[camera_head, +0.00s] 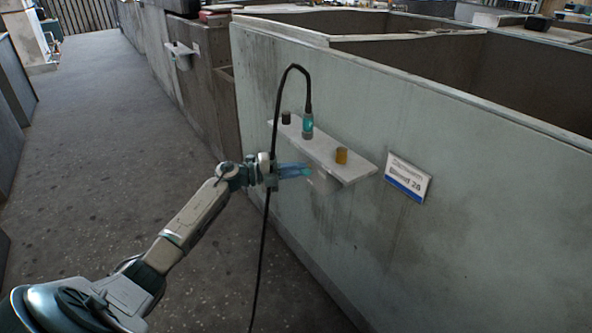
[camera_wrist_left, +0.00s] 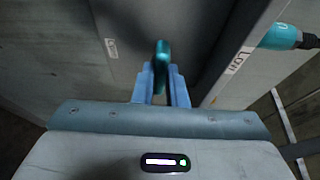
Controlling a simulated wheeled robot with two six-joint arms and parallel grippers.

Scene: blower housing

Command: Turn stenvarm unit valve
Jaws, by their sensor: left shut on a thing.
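A small teal valve handle (camera_wrist_left: 161,62) stands between the blue fingers of my left gripper (camera_wrist_left: 160,85) in the left wrist view. The fingers are shut on it. In the head view my left gripper (camera_head: 296,171) reaches in from the left, just below a pale shelf (camera_head: 325,150) on the grey wall. Only a bit of teal shows at its fingertips there, and the rest of the valve is hidden. My right gripper is in neither view.
A teal connector (camera_head: 307,125) with a black cable (camera_head: 279,95) stands on the shelf, beside a dark cylinder (camera_head: 286,117) and a brownish-yellow cylinder (camera_head: 341,155). The cable hangs down past my left wrist. A sign (camera_head: 408,178) is on the wall. The aisle floor (camera_head: 120,150) is clear.

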